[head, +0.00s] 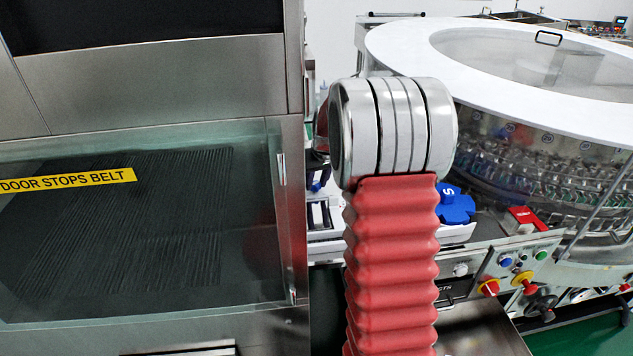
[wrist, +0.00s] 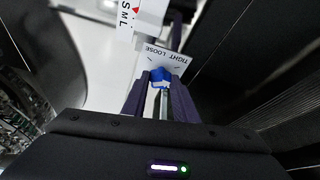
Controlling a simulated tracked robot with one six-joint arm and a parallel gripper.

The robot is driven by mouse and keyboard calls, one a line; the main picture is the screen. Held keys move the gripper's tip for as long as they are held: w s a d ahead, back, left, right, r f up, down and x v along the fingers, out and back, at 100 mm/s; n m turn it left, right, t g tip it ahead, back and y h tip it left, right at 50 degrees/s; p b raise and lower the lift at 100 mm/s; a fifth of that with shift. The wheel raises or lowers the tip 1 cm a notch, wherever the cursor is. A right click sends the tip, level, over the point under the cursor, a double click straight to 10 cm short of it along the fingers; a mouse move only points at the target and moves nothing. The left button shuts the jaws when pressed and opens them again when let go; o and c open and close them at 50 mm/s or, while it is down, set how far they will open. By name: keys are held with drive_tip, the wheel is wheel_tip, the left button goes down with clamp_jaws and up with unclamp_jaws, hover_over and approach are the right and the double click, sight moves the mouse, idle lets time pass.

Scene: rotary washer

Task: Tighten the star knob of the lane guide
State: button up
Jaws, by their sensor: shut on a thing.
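The blue star knob (wrist: 160,77) shows in the wrist view between the two dark fingers of my gripper (wrist: 160,88). The fingers are shut on it, one on each side, and cover part of its outline. A white label reading TIGHT and LOOSE (wrist: 167,58) lies just beyond the knob. A white plate marked S, M, L (wrist: 128,14) with a red mark stands further off at the top. In the head view my own arm hides my gripper, and I cannot pick out the held knob there.
In the head view a glass-fronted cabinet with a yellow DOOR STOPS BELT label (head: 70,180) stands close on the left. A round washer with a white rim (head: 400,45) is on the right. A blue part marked S (head: 456,207) and a button panel (head: 515,265) lie right of my arm.

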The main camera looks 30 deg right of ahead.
drive_tip(key=o, duration=1.1)
drive_tip(key=shift+c, duration=0.2)
drive_tip(key=v, duration=1.3)
drive_tip(key=shift+r, duration=0.35)
drive_tip(key=shift+s, duration=0.15)
